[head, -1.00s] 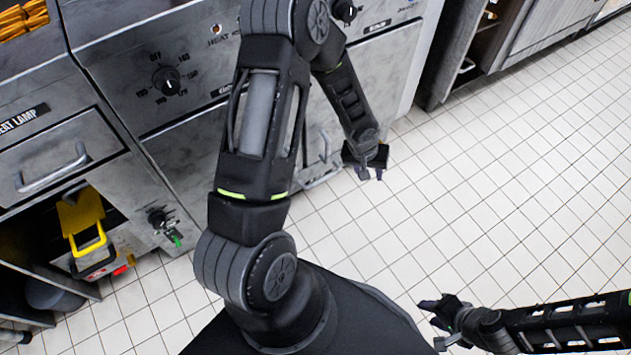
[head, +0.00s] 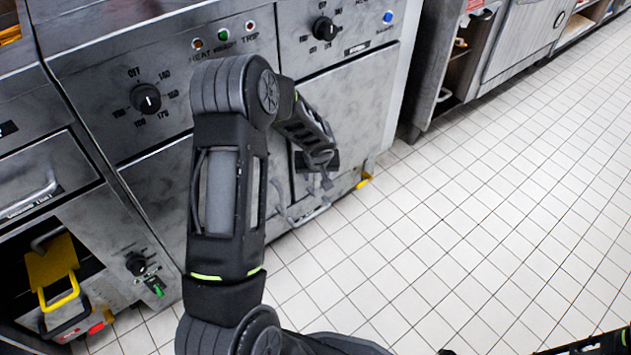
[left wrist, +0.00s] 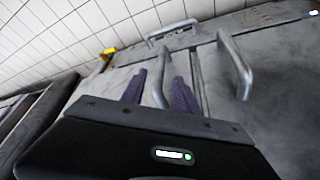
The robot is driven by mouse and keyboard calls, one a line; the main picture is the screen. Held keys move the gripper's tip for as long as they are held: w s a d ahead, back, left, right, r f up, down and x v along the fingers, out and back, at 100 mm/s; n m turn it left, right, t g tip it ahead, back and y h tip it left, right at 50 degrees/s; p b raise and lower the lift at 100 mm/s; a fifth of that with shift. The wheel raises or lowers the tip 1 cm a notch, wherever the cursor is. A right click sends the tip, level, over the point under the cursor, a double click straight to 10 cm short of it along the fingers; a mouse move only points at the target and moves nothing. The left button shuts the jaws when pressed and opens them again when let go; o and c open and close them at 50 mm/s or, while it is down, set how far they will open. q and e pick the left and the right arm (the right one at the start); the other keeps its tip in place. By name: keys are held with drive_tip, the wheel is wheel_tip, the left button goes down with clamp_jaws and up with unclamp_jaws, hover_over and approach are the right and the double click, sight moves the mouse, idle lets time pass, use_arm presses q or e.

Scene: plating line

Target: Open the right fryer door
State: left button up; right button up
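The right fryer door (head: 350,105) is a grey metal panel below the right control knob and looks shut. My left gripper (head: 325,178) is in front of its left part, and my arm hides much of the handle area. In the left wrist view, the open purple fingers of my left gripper (left wrist: 158,92) stand on either side of the door's bar handle (left wrist: 156,72), with gaps visible. The left door's handle (left wrist: 238,70) stands across the seam. My right gripper (head: 446,351) barely shows at the bottom edge; its fingers cannot be made out.
A horizontal bar handle (head: 308,212) sits low on the fryer, also in the left wrist view (left wrist: 172,32). A yellow piece (head: 364,180) is at the lower right corner. An open compartment with a yellow-handled part (head: 52,272) is at left. The tiled floor (head: 480,220) is clear.

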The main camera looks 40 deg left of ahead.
sight(316, 178)
use_arm(q)
drive_tip(key=b+x, duration=0.1)
drive_tip(key=x, duration=0.5)
drive_tip(key=shift+f, duration=0.1)
drive_tip(key=shift+c, duration=0.3)
clamp_jaws()
idle(0.9)
